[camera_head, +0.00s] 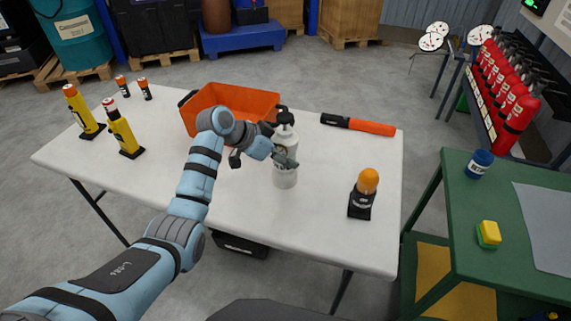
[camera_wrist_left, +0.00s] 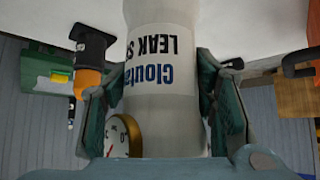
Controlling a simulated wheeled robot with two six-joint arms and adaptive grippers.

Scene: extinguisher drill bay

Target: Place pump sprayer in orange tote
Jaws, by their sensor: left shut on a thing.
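The pump sprayer (camera_head: 285,178), white with a black pump head, is upright over the front middle of the white table. My left gripper (camera_head: 284,160) is shut around its body. In the left wrist view the sprayer (camera_wrist_left: 160,85) fills the middle, its lettering upside down, with a finger on each side. I cannot tell whether its base touches the table. The orange tote (camera_head: 262,103) stands behind and to the left of the sprayer, open at the top; my arm hides part of its front. My right gripper is not in view.
On the white table (camera_head: 225,200), yellow lights (camera_head: 122,135) stand at left, an orange-and-black baton (camera_head: 358,126) lies at back right, and an orange beacon (camera_head: 367,182) stands at right. The front of the table is clear. A green table (camera_head: 480,215) stands beyond its right edge.

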